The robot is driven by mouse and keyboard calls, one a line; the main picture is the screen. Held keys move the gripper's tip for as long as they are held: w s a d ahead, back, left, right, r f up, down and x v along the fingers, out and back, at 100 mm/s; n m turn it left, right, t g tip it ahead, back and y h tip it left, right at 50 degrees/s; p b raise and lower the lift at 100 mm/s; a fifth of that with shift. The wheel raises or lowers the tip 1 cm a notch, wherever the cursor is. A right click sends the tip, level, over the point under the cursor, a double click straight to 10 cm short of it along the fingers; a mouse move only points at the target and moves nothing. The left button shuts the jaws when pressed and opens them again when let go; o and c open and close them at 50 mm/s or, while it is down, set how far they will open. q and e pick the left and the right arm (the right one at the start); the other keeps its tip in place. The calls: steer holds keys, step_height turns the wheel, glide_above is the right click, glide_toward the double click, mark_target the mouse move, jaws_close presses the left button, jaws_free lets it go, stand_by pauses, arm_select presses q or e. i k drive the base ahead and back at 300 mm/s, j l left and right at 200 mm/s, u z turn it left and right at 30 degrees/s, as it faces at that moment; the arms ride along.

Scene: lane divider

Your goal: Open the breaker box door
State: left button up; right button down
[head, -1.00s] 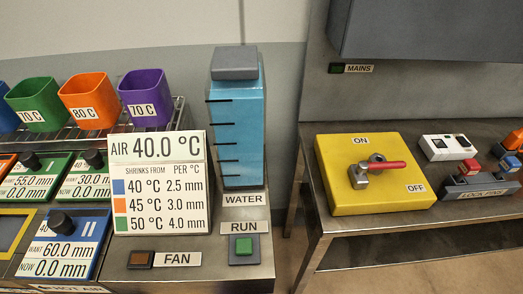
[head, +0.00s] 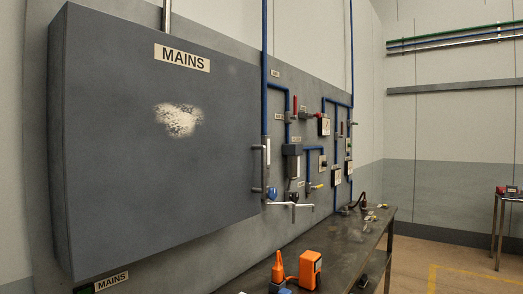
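The breaker box is a large dark grey cabinet labelled MAINS (head: 182,57), on the wall at the left of the head view. Its door (head: 150,170) is shut, with a pale worn patch near its upper middle. A vertical bar handle (head: 264,172) is at the door's right edge. Neither of my grippers is in view.
A long dark bench (head: 345,240) runs along the wall below and right of the box. An orange device (head: 311,268) and an orange cone-shaped thing (head: 278,268) stand at its near end. Blue pipes (head: 264,60) and small wall fittings (head: 292,150) are right of the door. Floor is clear at right.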

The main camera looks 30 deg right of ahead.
mark_target(162, 147)
steer(key=z, duration=0.75)
steer(key=l+u, duration=0.15)
steer(key=l, duration=0.6)
steer(key=i+l+u, duration=0.25)
steer(key=i+l, duration=0.2)
steer(key=i+l+u, duration=0.2)
steer(key=i+l, duration=0.2)
steer(key=l, duration=0.15)
